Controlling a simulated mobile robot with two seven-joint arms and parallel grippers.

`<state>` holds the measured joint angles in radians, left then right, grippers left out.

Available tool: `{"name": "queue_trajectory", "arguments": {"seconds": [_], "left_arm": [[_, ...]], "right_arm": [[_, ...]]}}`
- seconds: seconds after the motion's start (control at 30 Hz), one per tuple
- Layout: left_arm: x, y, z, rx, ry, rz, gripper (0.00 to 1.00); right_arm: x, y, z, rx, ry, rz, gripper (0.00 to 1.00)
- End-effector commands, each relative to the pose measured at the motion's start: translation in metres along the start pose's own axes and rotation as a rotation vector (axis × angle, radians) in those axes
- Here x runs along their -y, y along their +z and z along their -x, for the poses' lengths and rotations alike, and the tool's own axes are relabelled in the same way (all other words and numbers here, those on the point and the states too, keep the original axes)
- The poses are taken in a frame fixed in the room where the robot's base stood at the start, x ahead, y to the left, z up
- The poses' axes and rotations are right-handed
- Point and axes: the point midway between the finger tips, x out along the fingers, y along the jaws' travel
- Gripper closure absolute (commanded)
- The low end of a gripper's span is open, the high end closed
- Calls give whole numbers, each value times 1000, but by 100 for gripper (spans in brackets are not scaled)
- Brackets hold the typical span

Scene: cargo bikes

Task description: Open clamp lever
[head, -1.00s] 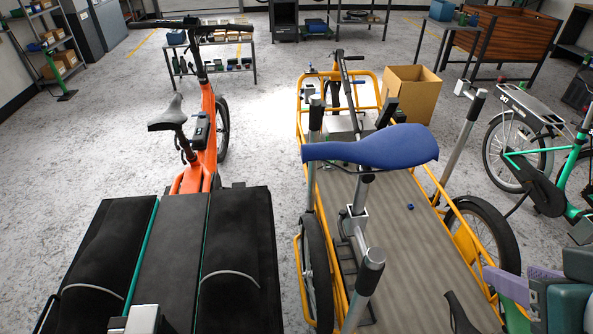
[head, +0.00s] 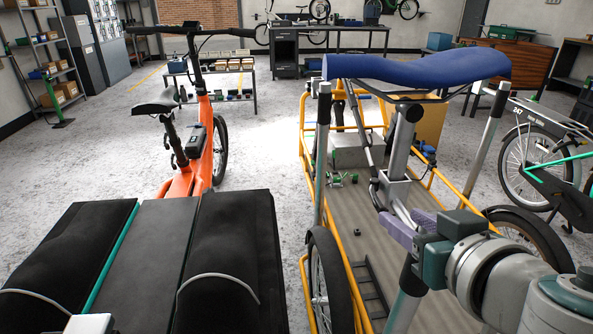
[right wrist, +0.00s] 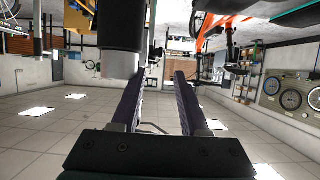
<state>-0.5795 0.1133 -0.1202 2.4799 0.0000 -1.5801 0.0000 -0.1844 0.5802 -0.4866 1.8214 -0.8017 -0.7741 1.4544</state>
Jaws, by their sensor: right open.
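The blue saddle (head: 420,68) sits on a silver seat post (head: 402,140) above the yellow cargo bike. A grey clamp (head: 395,185) is around the post's lower part. The clamp lever cannot be told apart clearly in the head view. My right gripper (head: 400,226), with purple fingers, is just below the clamp, coming in from the lower right. In the right wrist view its two fingers (right wrist: 160,85) stand apart, with a dark cylinder (right wrist: 108,28) with a silver end close beside the left finger. Contact cannot be told. My left gripper is not in view.
The yellow cargo bike's wooden deck (head: 370,250) lies below, with upright posts (head: 322,140) around it. A green bike (head: 545,165) is at right. Floor between the bikes is clear.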

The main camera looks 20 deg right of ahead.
Motion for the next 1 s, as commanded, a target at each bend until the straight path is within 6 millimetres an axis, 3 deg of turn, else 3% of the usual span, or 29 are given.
{"name": "queue_trajectory", "arguments": {"seconds": [0.2, 0.4, 0.83, 1.0], "left_arm": [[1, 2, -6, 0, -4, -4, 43], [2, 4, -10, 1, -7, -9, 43], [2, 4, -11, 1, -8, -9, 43], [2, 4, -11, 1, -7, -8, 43]], "right_arm": [[0, 0, -42, -2, 3, 2, 56], [0, 1, -68, 0, 2, 2, 56], [0, 0, -78, 2, 1, 1, 56], [0, 0, -77, 2, 1, 1, 74]]}}
